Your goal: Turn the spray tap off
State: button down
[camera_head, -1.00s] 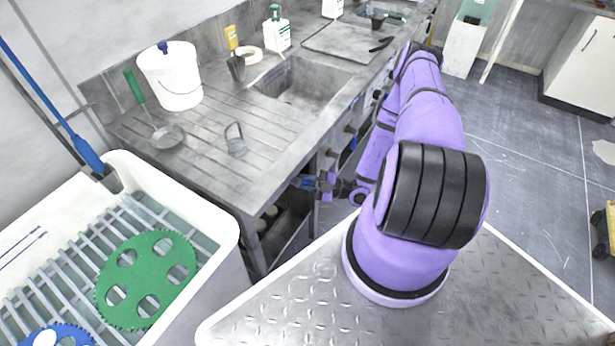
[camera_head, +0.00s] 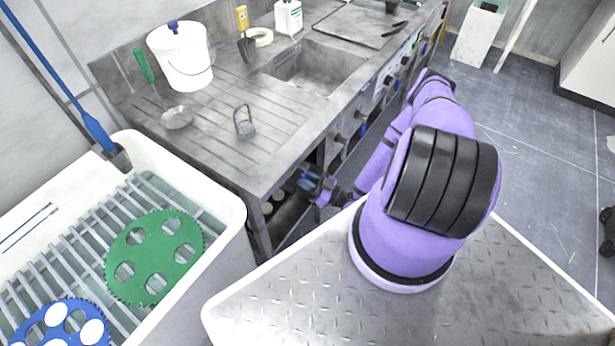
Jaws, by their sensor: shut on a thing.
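My gripper (camera_head: 325,190) is low at the front of the steel sink bench (camera_head: 290,155), below the worktop edge near its front left corner. It is small in the picture and partly hidden by its own wrist. A blue part (camera_head: 306,182) shows at the fingertips, under the worktop; it looks like a tap handle, and my gripper is shut on it. Whether it is the spray tap, and which way its handle is turned, cannot be told. Several more taps or knobs (camera_head: 360,115) line the bench front to the right.
A white tub (camera_head: 232,215) with a slatted rack holds a green platen (camera_head: 153,258) and a blue platen (camera_head: 65,325) at the left. A white bucket (camera_head: 182,62) and a wire-handled item (camera_head: 244,122) stand on the worktop.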

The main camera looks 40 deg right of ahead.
jog(key=shift+s+a+m, duration=0.1)
jog(key=shift+a+m, duration=0.05)
jog(key=shift+m, duration=0.15)
jog(key=c, duration=1)
grip_release()
jog(key=v, duration=1.1)
jog(key=shift+a, duration=0.15)
